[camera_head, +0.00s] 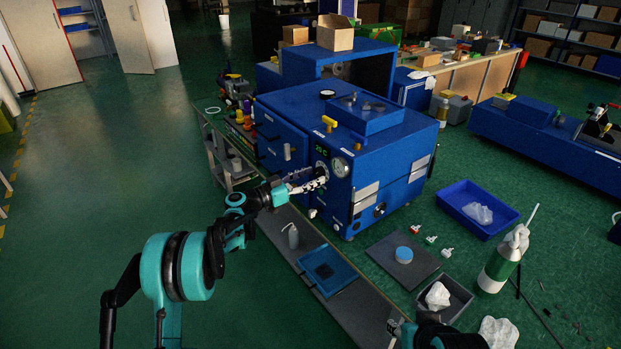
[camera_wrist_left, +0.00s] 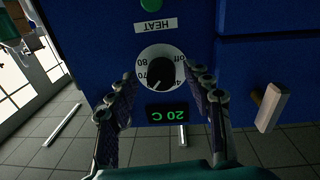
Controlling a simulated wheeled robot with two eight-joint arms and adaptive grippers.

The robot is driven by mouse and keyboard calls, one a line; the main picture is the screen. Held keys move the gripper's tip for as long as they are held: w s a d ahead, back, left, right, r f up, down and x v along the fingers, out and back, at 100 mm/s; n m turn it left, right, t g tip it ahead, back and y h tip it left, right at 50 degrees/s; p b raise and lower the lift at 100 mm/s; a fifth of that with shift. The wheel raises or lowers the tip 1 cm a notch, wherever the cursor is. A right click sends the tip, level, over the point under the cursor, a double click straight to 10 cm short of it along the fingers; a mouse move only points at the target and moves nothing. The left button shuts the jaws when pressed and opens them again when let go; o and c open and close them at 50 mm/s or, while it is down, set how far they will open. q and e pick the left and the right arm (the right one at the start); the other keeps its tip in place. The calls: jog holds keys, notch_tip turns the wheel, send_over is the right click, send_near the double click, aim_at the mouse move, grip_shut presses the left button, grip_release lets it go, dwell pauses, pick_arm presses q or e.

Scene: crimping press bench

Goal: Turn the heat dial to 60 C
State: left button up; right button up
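A pale mark on the knob points to the lower left in the wrist view. The green display (camera_wrist_left: 167,114) reads 20 C, upside down there. My left gripper (camera_wrist_left: 162,80) is open, its two fingers apart on either side of the dial; contact cannot be told. In the head view the left gripper (camera_head: 318,182) is at the press front and partly covers the dial. My right gripper (camera_head: 425,332) is at the bottom edge, mostly cut off.
A handle (camera_wrist_left: 271,107) sticks out at the right in the wrist view.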

pick_arm(q)
jog(key=shift+a, duration=0.1)
jog(key=v, duration=1.2)
jog(key=s+d+r+n+g+y, duration=0.1)
jog(key=s+d+n+g+y, duration=0.15)
jog(key=s, duration=0.55)
jog(key=s+d+r+n+g+y, duration=0.1)
jog(key=s+d+n+y, duration=0.2)
jog(key=s, duration=0.5)
jog(key=s+a+f+n+y, duration=0.1)
jog(key=s+a+f+y, duration=0.1)
jog(key=s, duration=0.5)
jog(key=s+a+f+n+y, duration=0.2)
jog(key=s+a+y, duration=0.1)
jog(key=s, duration=0.4)
jog(key=s+a+f+n+y, duration=0.1)
jog(key=s+a+f+y, duration=0.1)
jog(key=s, duration=0.5)
jog(key=shift+s+a+y, duration=0.4)
jog(key=shift+a+y, duration=0.2)
jog(key=shift+y, duration=0.55)
